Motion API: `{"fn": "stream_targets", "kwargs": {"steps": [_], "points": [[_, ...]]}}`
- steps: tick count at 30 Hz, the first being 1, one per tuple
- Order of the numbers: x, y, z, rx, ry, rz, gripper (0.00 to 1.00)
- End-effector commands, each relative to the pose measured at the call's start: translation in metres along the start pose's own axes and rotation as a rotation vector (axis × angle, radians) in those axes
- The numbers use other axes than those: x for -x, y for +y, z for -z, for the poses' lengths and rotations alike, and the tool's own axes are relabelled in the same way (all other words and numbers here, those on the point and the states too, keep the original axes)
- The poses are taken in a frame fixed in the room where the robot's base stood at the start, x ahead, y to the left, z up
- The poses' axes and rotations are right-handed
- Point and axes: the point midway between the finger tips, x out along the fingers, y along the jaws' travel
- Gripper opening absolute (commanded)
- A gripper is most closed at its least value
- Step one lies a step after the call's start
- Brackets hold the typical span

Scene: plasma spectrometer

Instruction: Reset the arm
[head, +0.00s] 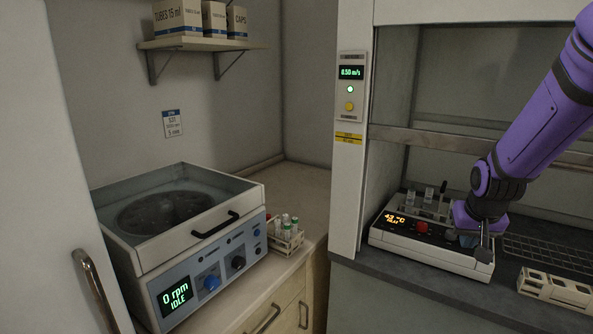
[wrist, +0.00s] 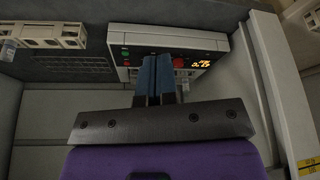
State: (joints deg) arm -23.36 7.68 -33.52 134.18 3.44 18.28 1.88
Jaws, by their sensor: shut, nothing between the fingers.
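My gripper (head: 470,238) is at the right in the head view, at the end of my purple arm. It is over the front right part of a white heater box with an orange display (head: 405,232). In the wrist view my gripper's blue fingers (wrist: 157,78) are together, with nothing between them. The box (wrist: 205,45) lies beyond the fingers in that view. I cannot tell whether the fingers touch it. Part of the box is hidden behind my gripper.
A tube rack (head: 555,287) stands right of the box, in the fume hood. A centrifuge (head: 190,245) reading 0 rpm IDLE stands at the left, beside a rack of capped tubes (head: 286,235). The hood's side post (head: 352,160) stands between. Counter behind the capped tubes is clear.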

Motion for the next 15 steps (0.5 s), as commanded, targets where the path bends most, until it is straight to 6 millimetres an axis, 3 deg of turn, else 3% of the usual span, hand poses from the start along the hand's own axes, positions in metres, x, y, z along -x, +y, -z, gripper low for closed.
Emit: {"fn": "stream_targets", "kwargs": {"steps": [1,15], "points": [[0.016,-0.002,-0.004,-0.002,0.001,0.031,0.0],[0.144,-0.012,-0.068,0.076,0.016,0.19,0.0]]}}
